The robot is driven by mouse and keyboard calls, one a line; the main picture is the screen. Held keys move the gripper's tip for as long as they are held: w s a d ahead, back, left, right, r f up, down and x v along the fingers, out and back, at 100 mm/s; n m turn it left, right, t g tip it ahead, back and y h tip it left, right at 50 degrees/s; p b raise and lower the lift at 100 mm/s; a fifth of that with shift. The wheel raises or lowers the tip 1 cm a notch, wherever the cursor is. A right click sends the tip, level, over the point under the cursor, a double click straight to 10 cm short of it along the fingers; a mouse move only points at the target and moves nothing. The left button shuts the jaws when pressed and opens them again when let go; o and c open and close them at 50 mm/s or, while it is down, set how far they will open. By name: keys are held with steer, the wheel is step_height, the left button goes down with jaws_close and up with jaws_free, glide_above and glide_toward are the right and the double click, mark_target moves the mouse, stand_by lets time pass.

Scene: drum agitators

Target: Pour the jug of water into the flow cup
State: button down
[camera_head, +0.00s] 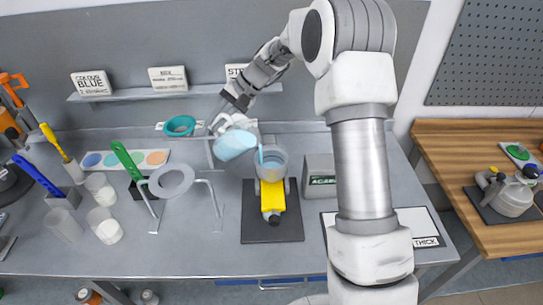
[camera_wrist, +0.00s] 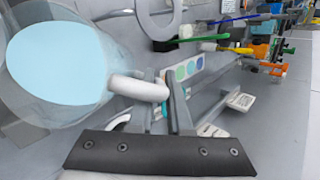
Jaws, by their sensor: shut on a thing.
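The clear jug (camera_head: 233,143) holds light blue water and is tilted to the right above the bench. Its water (camera_wrist: 58,62) fills the upper left of the wrist view. My gripper (camera_head: 222,121) is shut on the jug's white handle (camera_wrist: 138,87); the fingers (camera_wrist: 166,82) lie across it. A thin blue stream (camera_head: 261,154) falls from the jug's lip at the clear cup (camera_head: 273,164), apparently the flow cup. This cup stands over a yellow body (camera_head: 271,198) on a dark mat. The water level inside the cup is hard to tell.
A grey ring on a wire stand (camera_head: 171,181) is left of the cup. White beakers (camera_head: 104,225) and brushes stand farther left.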

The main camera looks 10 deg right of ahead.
steer(key=shift+s+d+r+y, duration=0.2)
steer(key=shift+r+y, duration=0.1)
steer(key=shift+r, duration=0.3)
stand_by(0.9)
steer(key=f+h, duration=0.1)
steer(key=w+a+f+g+h, duration=0.1)
steer(key=f, duration=0.1)
steer(key=w+a+f, duration=0.1)
steer(key=shift+a+f+m+g+h, duration=0.1)
steer(key=shift+f+m+g+h, duration=0.2)
steer(key=shift+f+g+h, duration=0.1)
step_height(320, 180, down, 6)
steer(key=w+a+m+g+h, duration=0.1)
steer(key=w+a+g+h, duration=0.1)
steer(key=h, duration=0.1)
steer(key=shift+a+g+h, duration=0.2)
steer(key=shift+g+h, duration=0.2)
steer(key=shift+f, duration=0.15)
stand_by(0.6)
